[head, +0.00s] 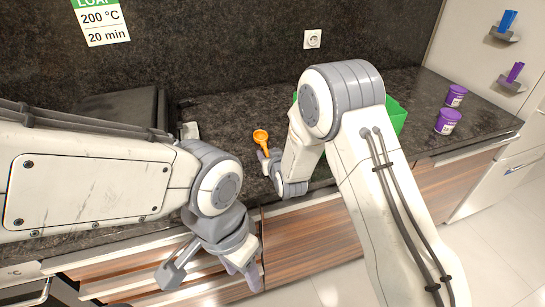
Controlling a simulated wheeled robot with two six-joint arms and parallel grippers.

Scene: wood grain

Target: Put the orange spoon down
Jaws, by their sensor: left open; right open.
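The orange spoon (261,137) is on the dark stone counter (225,120) near the middle of the head view, its round bowl toward the back and its handle toward me. My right gripper (268,163) is open at the handle end of the spoon. Its far side is partly hidden by my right arm, so I cannot tell whether a finger touches the handle. My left gripper (212,277) is open and empty, low in front of the wooden cabinet fronts, away from the spoon.
A green container (396,114) stands behind my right arm, mostly hidden. Two purple tubs (447,121) stand at the counter's right end. A dark box (125,108) is at the back left. The counter behind the spoon looks clear.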

